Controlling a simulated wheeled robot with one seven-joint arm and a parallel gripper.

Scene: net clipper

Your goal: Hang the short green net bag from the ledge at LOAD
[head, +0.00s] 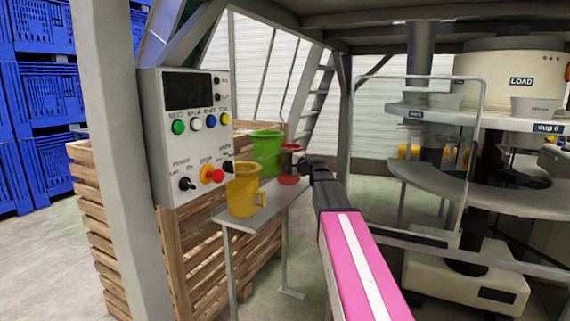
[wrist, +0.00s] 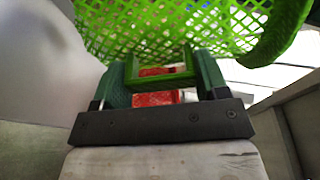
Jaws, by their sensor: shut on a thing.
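The green net bag (head: 266,155) stands upright at the far end of a small grey table in the head view. Its mesh (wrist: 165,28) fills the top of the wrist view. My gripper (wrist: 162,75) is shut on its green handle, with a dark green finger on each side. In the head view my gripper (head: 300,163) is just right of the bag, by a red container (head: 288,179) that it partly hides. I cannot tell whether the bag touches the table. The LOAD sign (head: 521,82) is on a cream drum at right, above a pale round ledge (head: 480,121).
A yellow container (head: 243,190) stands on the near part of the small table (head: 262,217). A control panel (head: 190,135) and post are at left. A grey rail frame (head: 483,120) stands before the drum. A lower grey shelf (head: 440,180) lies under the ledge.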

